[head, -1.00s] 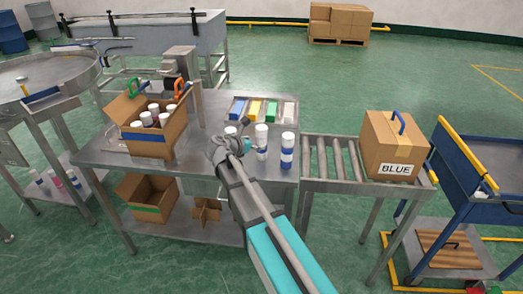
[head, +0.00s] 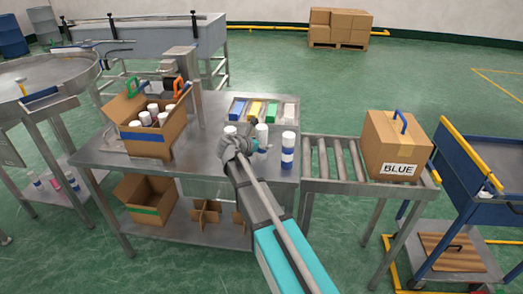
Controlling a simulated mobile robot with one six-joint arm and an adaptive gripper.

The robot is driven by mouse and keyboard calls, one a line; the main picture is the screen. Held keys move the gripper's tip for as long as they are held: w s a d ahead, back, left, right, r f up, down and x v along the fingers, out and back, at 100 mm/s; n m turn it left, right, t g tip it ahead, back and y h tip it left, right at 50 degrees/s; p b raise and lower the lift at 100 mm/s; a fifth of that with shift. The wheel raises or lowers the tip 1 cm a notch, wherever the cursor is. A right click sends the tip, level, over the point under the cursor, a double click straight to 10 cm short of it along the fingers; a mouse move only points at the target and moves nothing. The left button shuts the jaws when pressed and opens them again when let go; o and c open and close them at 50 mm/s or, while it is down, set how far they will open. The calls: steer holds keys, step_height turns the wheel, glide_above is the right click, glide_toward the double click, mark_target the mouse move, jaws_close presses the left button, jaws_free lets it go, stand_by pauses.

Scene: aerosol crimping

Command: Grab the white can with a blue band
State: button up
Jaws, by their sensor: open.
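A white can with a blue band (head: 287,151) stands upright on the steel table (head: 205,170), near its right edge. A second white-topped can (head: 262,132) stands to its left, its lower part partly hidden by my gripper; a bluish patch shows low on it. A third white-topped can (head: 230,131) is mostly hidden behind my gripper. My gripper (head: 241,146) is open, at the second can and left of the rightmost can. I cannot tell whether it touches a can.
An open carton (head: 153,137) with several white-capped cans stands on the table's left. A tray of coloured blocks (head: 264,108) lies behind the cans. A roller conveyor (head: 335,160) with a box marked BLUE (head: 397,145) adjoins on the right.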

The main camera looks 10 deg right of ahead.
steer(key=c, duration=1.3)
steer(key=shift+r, duration=0.2)
steer(key=shift+c, duration=0.2)
step_height(320, 180, up, 2)
steer(key=p, duration=0.2)
steer(key=shift+r+p, duration=0.1)
steer(key=shift+p, duration=0.2)
steer(key=s+a+r+p, duration=0.4)
steer(key=s+r+p, duration=0.6)
steer(key=s, duration=0.3)
steer(key=shift+s+r, duration=0.2)
steer(key=shift+r, duration=0.05)
